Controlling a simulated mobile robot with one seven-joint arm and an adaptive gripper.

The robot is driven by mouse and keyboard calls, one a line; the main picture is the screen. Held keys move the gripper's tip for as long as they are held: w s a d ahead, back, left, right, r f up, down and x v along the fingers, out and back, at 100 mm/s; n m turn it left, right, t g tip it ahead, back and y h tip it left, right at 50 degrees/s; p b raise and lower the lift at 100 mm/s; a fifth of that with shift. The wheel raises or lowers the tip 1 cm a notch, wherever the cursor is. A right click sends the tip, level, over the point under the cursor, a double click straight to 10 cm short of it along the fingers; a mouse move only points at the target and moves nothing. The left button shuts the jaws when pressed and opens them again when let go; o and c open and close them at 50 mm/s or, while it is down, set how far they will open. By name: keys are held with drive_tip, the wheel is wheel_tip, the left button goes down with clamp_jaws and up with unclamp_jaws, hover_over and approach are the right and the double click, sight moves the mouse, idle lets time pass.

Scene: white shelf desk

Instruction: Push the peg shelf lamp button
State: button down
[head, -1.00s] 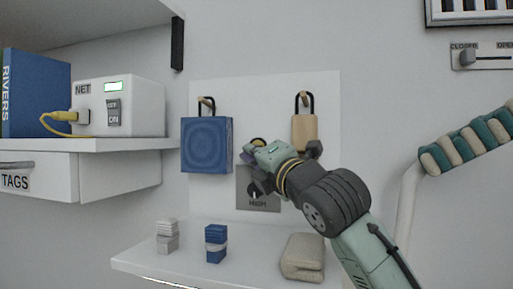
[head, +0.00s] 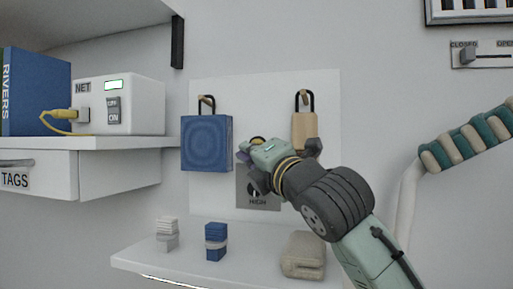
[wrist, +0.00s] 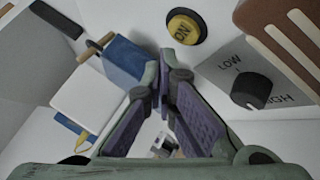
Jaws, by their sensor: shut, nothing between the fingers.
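The round yellow button (wrist: 184,27), marked ON and set in a black ring, is on the white panel at the top of the wrist view. In the head view only a sliver of its yellow (head: 257,140) shows above my gripper, and the rest is hidden. My gripper (wrist: 164,62) is shut and empty. In the wrist view its fingertips lie just below and left of the button, with a gap in the picture; whether they touch the panel I cannot tell. In the head view my gripper (head: 243,157) is in front of the peg panel (head: 262,88).
A grey LOW–HIGH dial plate (head: 258,203) is just below my gripper; its black knob (wrist: 251,90) shows right of the fingers. A blue bag (head: 206,144) and a tan board (head: 304,131) hang on pegs either side. Small items stand on the lower shelf (head: 190,268).

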drive_tip(key=s, duration=0.1)
drive_tip(key=s+a, duration=0.1)
drive_tip(key=s, duration=0.2)
drive_tip(key=shift+s+a+b, duration=0.2)
drive_tip(key=shift+a+b, duration=0.05)
drive_tip(key=shift+b, duration=0.1)
idle(0.3)
